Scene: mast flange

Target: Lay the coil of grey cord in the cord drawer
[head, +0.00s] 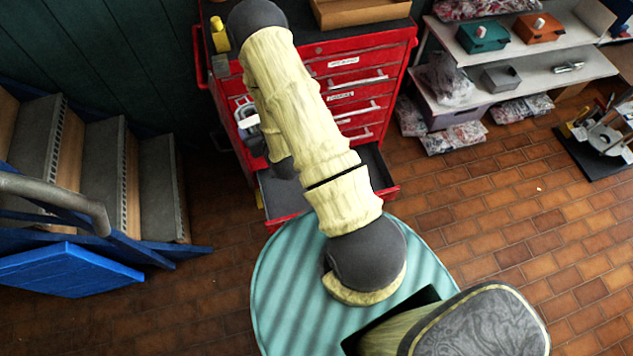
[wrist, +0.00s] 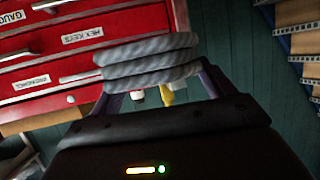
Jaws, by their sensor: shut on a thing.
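The coil of grey cord (wrist: 150,60) shows in the wrist view as several stacked loops between the two fingers of my gripper (wrist: 158,80). The gripper is shut on the coil, which is held in the air in front of the red cabinet. In the head view my gripper (head: 246,118) is partly hidden by my arm, at the cabinet's left side. An open drawer (head: 375,170) stands low on the cabinet. Its visible inside is dark and bare. My arm covers its middle, and I cannot read its label. My gripper is above and left of it in the picture.
The red cabinet (head: 390,50) has several shut, labelled drawers with bar handles. A wooden tray (head: 360,12) and a yellow item (head: 219,37) are on its top. Blue-framed steps (head: 100,160) stand left. Shelves (head: 530,75) stand right.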

